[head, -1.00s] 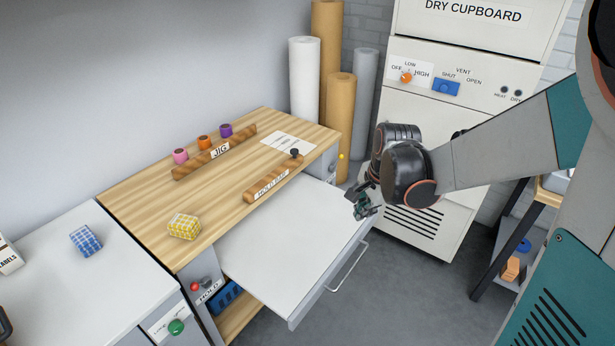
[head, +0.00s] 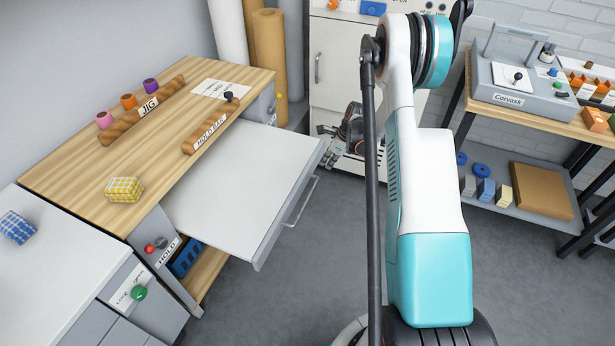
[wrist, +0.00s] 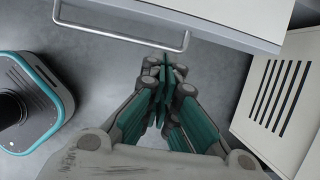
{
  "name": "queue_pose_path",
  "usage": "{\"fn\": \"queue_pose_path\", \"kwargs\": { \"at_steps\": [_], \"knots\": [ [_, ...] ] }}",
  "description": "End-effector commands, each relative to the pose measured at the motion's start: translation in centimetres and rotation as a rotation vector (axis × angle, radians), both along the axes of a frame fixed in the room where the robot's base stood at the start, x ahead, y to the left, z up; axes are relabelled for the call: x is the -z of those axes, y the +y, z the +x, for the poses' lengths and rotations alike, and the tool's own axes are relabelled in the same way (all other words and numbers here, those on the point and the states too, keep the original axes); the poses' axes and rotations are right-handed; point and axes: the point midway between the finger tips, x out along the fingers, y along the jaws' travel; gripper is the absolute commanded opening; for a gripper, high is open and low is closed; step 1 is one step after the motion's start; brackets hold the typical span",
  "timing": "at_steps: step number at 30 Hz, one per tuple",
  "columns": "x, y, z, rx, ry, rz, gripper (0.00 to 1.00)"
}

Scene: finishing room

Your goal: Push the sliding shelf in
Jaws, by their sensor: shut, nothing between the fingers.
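The sliding shelf (head: 235,185) is a flat white board. It sticks out from under the wooden bench top in the head view, with a metal bar handle (head: 301,200) on its front face. The wrist view shows the handle (wrist: 125,38) and the shelf's front edge (wrist: 215,22) at the top. My gripper (head: 326,132) is beyond the shelf's far front corner in the head view, partly hidden by my arm. In the wrist view my gripper (wrist: 163,72) is shut and empty, its tips just below the handle in the picture. I cannot tell whether they touch anything.
The wooden bench (head: 75,180) holds a jig bar, a hold bar and a yellow checked block. A pale cupboard (head: 335,60) stands behind my gripper, its vented panel (wrist: 280,95) at right in the wrist view. Grey floor (head: 320,270) in front of the shelf is clear.

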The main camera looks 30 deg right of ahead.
Motion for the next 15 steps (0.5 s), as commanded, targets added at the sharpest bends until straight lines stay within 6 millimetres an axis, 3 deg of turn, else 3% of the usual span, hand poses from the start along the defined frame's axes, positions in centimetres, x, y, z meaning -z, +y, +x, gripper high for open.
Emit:
{"fn": "queue_pose_path", "kwargs": {
  "at_steps": [8,15],
  "knots": [
    [2.5,0.1,0.6,0.018,0.003,0.011,0.0],
    [6.9,1.1,1.9,0.018,0.003,0.01,0.0]
  ]
}}
